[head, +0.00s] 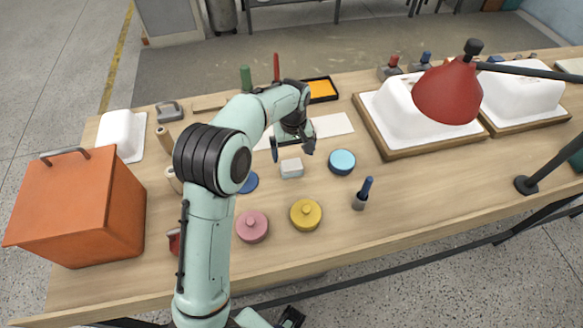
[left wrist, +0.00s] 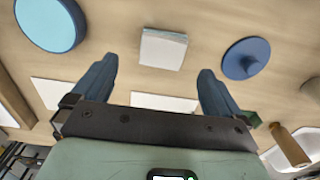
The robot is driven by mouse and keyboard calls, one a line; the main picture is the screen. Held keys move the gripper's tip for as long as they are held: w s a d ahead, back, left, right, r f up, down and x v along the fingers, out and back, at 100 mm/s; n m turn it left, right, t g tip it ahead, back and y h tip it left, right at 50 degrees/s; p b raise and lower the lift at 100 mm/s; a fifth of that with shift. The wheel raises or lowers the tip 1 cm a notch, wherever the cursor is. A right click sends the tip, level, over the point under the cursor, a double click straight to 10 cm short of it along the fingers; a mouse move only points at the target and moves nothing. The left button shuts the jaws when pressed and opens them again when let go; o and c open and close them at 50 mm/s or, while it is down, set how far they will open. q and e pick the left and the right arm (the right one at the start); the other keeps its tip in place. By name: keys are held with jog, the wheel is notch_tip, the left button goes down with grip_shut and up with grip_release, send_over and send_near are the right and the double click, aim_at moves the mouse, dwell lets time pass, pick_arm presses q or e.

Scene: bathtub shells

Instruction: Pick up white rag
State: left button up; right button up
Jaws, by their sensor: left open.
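The white rag (head: 291,168) is a small folded pale block lying on the wooden table between the light blue lid and the dark blue lid. In the left wrist view the rag (left wrist: 162,48) lies ahead of the fingers, between their lines and near the middle. My left gripper (head: 292,150) is open and empty, just above and behind the rag in the head view. In the left wrist view its two blue-grey fingers (left wrist: 156,75) are wide apart and do not touch the rag. My right gripper does not show.
A light blue lid (head: 342,162) sits right of the rag, a dark blue lid (head: 249,183) left. Pink (head: 252,227) and yellow (head: 306,214) lids lie in front. A red lamp (head: 449,92) overhangs the right side. An orange box (head: 82,208) stands left.

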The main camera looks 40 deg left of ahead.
aim_at(292, 164)
pick_arm(q)
jog(key=shift+f, duration=0.85)
notch_tip(292, 164, down, 5)
jog(key=shift+s+a+f, duration=0.1)
jog(key=shift+s+a, duration=0.05)
jog(key=c, duration=1.1)
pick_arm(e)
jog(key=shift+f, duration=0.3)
pick_arm(q)
notch_tip(292, 164, up, 20)
jog(key=p, duration=0.2)
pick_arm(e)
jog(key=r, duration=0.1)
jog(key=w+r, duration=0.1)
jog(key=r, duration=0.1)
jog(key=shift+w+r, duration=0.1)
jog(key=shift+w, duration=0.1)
pick_arm(q)
jog(key=o, duration=0.5)
jog(key=c, duration=0.3)
